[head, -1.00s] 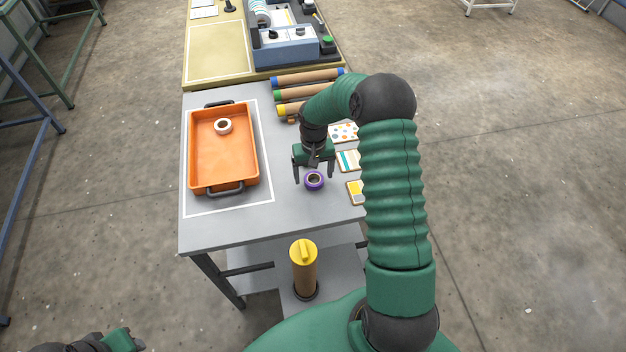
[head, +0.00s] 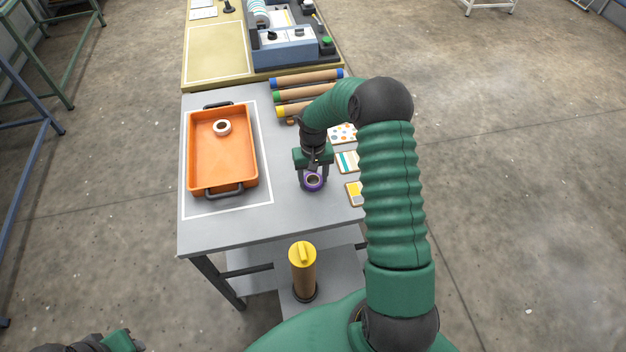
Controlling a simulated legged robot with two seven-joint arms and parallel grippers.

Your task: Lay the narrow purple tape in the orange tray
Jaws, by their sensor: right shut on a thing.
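The purple tape (head: 313,188) is a small ring on the grey table, right of the orange tray. My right gripper (head: 312,182) points down over it, its fingers closed on the two sides of the ring. The orange tray (head: 224,178) lies on the left of the table inside a white outline, with dark handles at its far and near ends. A white tape roll (head: 222,127) lies in its far part. My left gripper (head: 122,342) shows only in part at the bottom left edge, and its fingers are not clear.
Several brown rolls with coloured ends (head: 305,94) lie at the table's far side. Sample cards (head: 347,162) lie along the right edge, partly behind my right arm. A yellow-capped roll (head: 303,272) stands below the near edge. The table between tray and tape is clear.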

